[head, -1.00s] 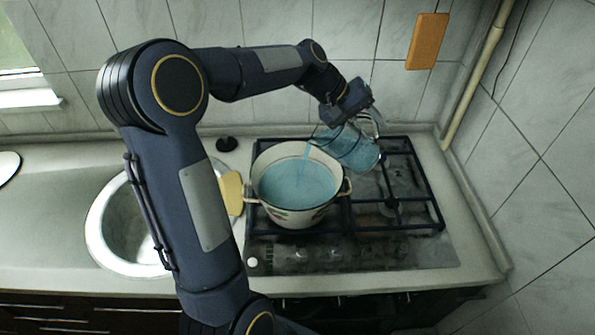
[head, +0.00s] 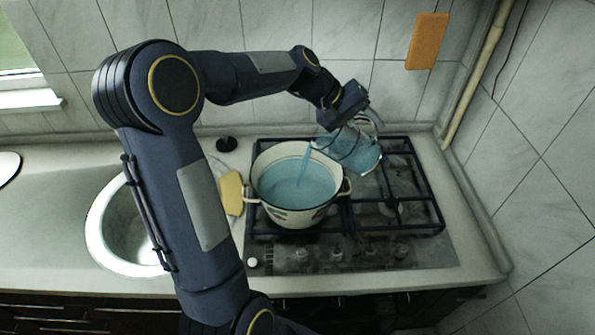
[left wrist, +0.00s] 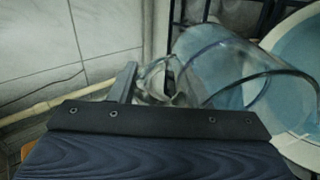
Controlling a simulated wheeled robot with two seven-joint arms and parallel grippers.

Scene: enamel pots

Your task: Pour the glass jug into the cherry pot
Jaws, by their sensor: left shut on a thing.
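The glass jug (head: 352,153) is tilted to the left beside and above the right rim of the cherry pot. It holds blue liquid, and a thin blue stream runs from its lip into the pot. My left gripper (head: 352,112) is shut on the jug, and its fingers are partly hidden there. The cherry pot (head: 292,214) is cream enamel with a dark rim and painted fruit, upright on the stove, with blue liquid inside. In the left wrist view the clear jug (left wrist: 215,70) is in front of the gripper (left wrist: 150,85), with the pot (left wrist: 305,150) to its right. My right gripper is not seen.
The gas stove (head: 400,228) has black grates, free to the right of the pot. A yellow sponge (head: 231,193) lies left of the pot, near the round sink (head: 100,232). A tiled wall (head: 545,190) is close on the right.

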